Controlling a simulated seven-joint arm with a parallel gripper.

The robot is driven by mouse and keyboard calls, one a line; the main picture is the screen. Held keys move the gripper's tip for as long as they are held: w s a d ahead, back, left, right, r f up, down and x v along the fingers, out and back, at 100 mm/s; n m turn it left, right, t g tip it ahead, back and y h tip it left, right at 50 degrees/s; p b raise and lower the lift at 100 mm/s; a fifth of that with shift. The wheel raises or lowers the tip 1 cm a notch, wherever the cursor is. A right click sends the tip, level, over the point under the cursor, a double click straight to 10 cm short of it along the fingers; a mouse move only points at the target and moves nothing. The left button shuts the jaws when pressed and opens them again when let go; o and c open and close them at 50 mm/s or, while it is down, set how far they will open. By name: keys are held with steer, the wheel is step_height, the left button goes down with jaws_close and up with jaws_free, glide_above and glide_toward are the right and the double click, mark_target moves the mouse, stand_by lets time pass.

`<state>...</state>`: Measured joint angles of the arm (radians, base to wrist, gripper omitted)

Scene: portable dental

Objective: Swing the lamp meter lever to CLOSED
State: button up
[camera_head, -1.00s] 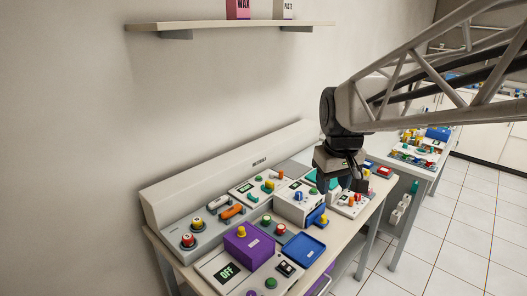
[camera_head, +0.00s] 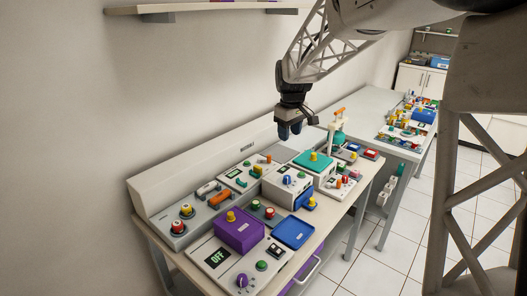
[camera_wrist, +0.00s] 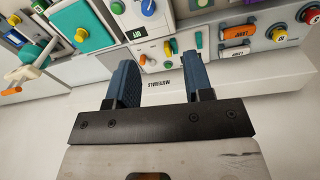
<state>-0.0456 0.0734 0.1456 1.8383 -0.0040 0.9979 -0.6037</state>
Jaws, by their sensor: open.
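No label reading lamp meter is legible, so I cannot tell for sure which lever is its lever. A white upright device with an orange-tipped arm and teal body (camera_head: 338,136) stands at the table's back right; it also shows at the left of the wrist view (camera_wrist: 30,56). A panel with a small display (camera_head: 238,175) has a small orange handle; this panel also shows in the wrist view (camera_wrist: 139,34). An orange handle (camera_head: 220,198) lies on the left grey panel. My gripper (camera_head: 289,132) is open and empty, above the back of the table, touching nothing.
A purple box (camera_head: 238,236), a blue tray (camera_head: 293,232) and a white box with a blue knob (camera_head: 282,192) crowd the table. A raised back ledge (camera_head: 165,186) runs along the wall. A shelf (camera_head: 190,9) is above. Air around my gripper is free.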

steer(key=w+a+f+n, duration=0.2)
steer(key=w+f, duration=0.4)
steer(key=w, duration=0.6)
steer(key=n+g, duration=0.1)
steer(key=n, duration=0.2)
glide_above(268, 156)
steer(key=f, duration=0.9)
steer(key=shift+w+d+f, duration=0.1)
steer(key=shift+w+f, duration=0.1)
steer(key=shift+f, duration=0.15)
steer(key=shift+f, duration=3.9)
steer(key=shift+c, duration=0.2)
